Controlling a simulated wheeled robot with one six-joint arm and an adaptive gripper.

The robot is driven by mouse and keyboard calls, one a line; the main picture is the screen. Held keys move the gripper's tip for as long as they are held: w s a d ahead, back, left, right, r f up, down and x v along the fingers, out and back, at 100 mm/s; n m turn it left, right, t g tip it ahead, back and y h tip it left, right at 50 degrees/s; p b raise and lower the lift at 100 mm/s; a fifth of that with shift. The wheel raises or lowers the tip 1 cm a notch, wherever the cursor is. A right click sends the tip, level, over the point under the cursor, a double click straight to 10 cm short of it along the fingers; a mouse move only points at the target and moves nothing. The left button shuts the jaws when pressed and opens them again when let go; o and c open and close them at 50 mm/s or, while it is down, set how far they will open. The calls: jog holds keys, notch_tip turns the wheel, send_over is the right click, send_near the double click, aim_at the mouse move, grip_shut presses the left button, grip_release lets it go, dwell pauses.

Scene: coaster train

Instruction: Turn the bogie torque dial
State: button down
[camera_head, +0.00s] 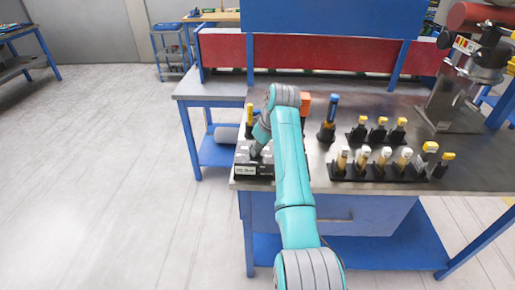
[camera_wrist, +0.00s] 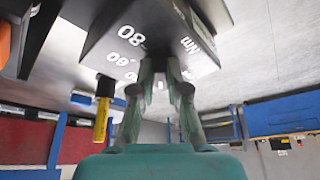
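The torque dial's dark box (camera_head: 245,170) sits at the left front corner of the workbench, with a small white label on its front. In the wrist view the box (camera_wrist: 105,45) appears from close up, with white scale marks such as 80 and 60 and "Nm" lettering. My gripper (camera_wrist: 160,68) reaches down to the box's face, its two fingertips a small gap apart. A dark shape between and behind the fingertips may be the dial's knob. The fingers hide most of it, and I cannot tell whether they touch it. In the head view my arm partly covers the box.
A blue-topped tool (camera_head: 329,115) and racks of yellow- and white-topped pieces (camera_head: 375,165) stand to the right. A heavy machine (camera_head: 455,90) stands at the far right.

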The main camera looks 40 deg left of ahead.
dwell(0.4)
jog(key=m, duration=0.1)
jog(key=m+t, duration=0.1)
jog(key=m, duration=0.2)
jog(key=shift+s+a+m+t+h, duration=0.1)
jog(key=shift+s+m+t+h, duration=0.2)
jog(key=shift+t, duration=0.1)
jog(key=m, duration=0.2)
jog(key=m+t+h, duration=0.1)
jog(key=m, duration=0.2)
jog(key=shift+s+a+m+t, duration=0.2)
jog(key=shift+a+m+t, duration=0.05)
jog(key=shift+m+t, duration=0.05)
jog(key=m, duration=0.1)
jog(key=m+h, duration=0.1)
jog(key=m, duration=0.1)
jog(key=m+h, duration=0.1)
jog(key=shift+a+m, duration=0.25)
jog(key=shift+m, duration=0.05)
jog(key=m, duration=0.1)
jog(key=m+h, duration=0.1)
jog(key=m, duration=0.1)
jog(key=m+h, duration=0.1)
jog(key=shift+a+m, duration=0.25)
jog(key=shift+m, duration=0.45)
jog(key=c, duration=1.2)
grip_release()
jog(key=shift+o, duration=0.2)
